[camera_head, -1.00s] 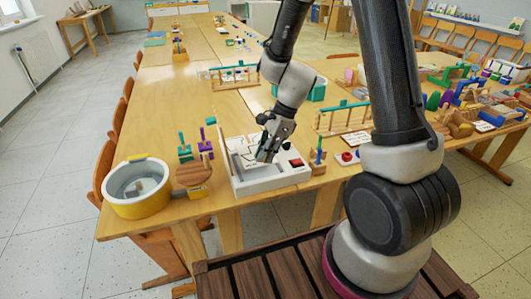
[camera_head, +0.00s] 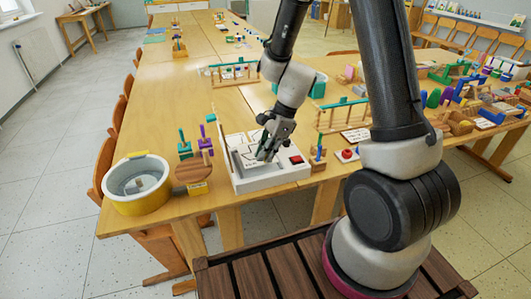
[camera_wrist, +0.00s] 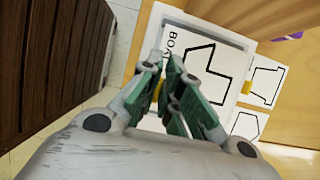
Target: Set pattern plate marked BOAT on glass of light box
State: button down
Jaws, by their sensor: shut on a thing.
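The light box (camera_head: 272,183) is a white box with a red switch at its right, near the front edge of the table. My gripper (camera_head: 264,156) is low over it, pointing down. In the wrist view, the pattern plate marked BOAT (camera_wrist: 207,65) is white with a black boat outline; the end of its lettering is hidden by my fingers. My gripper (camera_wrist: 172,92) is shut on this plate, with a bit of yellow showing between the fingers. The plate lies within the white rim of the light box (camera_wrist: 182,17). I cannot tell whether it touches the glass.
Two other outline cards (camera_wrist: 266,78) (camera_wrist: 248,123) show beside the plate. Bare tabletop (camera_head: 165,115) lies behind left.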

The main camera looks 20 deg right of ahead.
jog(key=shift+f, duration=0.2)
jog(key=shift+f, duration=0.65)
jog(key=shift+f, duration=0.6)
dwell(0.5)
dwell(0.4)
jog(key=c, duration=1.5)
grip_release()
jog(key=shift+c, duration=0.2)
jog(key=shift+r, duration=0.1)
jog(key=v, duration=1.2)
